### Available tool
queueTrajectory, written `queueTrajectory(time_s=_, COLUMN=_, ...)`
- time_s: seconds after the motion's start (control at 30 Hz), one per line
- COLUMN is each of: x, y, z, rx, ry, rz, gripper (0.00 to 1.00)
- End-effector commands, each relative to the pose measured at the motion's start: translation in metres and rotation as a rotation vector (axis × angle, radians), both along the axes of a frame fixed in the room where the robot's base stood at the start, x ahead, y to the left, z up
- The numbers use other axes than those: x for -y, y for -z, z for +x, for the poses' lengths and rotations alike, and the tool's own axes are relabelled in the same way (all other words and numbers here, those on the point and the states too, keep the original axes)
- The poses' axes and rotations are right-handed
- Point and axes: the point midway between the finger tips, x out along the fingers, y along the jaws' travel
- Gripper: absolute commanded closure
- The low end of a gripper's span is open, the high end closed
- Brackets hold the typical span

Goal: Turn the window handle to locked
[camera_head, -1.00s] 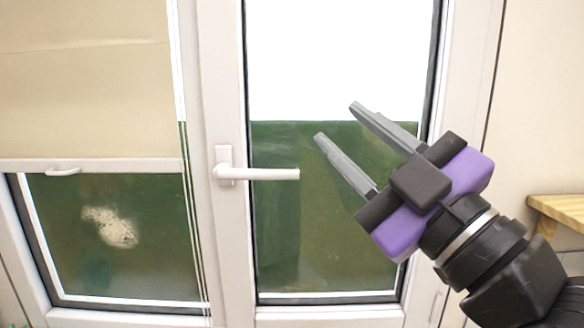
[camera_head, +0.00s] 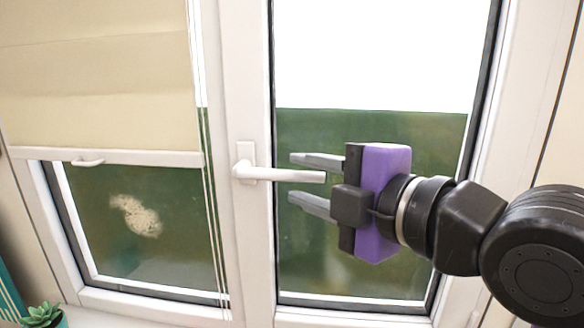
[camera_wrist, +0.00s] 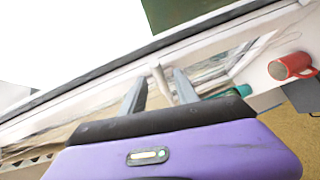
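The white window handle (camera_head: 284,175) sits on the window's white frame in the head view, its lever pointing horizontally to the right. My gripper (camera_head: 300,181) is open, its two grey fingers pointing left, one above the other. The lever's free end lies between the fingers in the head view. In the wrist view the handle (camera_wrist: 161,84) shows between the two open fingers (camera_wrist: 157,94). Whether the fingers touch the lever cannot be told.
A beige blind (camera_head: 95,75) covers the upper part of the left pane, with thin cords hanging beside it. A small green plant (camera_head: 42,314) stands at the lower left. A red mug (camera_wrist: 290,66) shows at the right of the wrist view.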

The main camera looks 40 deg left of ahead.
Motion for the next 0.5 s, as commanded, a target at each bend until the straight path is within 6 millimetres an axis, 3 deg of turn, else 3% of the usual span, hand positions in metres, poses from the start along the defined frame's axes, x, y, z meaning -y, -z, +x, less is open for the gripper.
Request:
queueTrajectory(time_s=0.2, x=-0.026, y=0.002, z=0.006, rx=-0.002, ry=-0.001, rz=0.002, gripper=0.63)
queueTrajectory(time_s=0.5, x=-0.033, y=0.005, z=0.008, rx=-0.001, ry=0.001, rz=0.001, gripper=0.63)
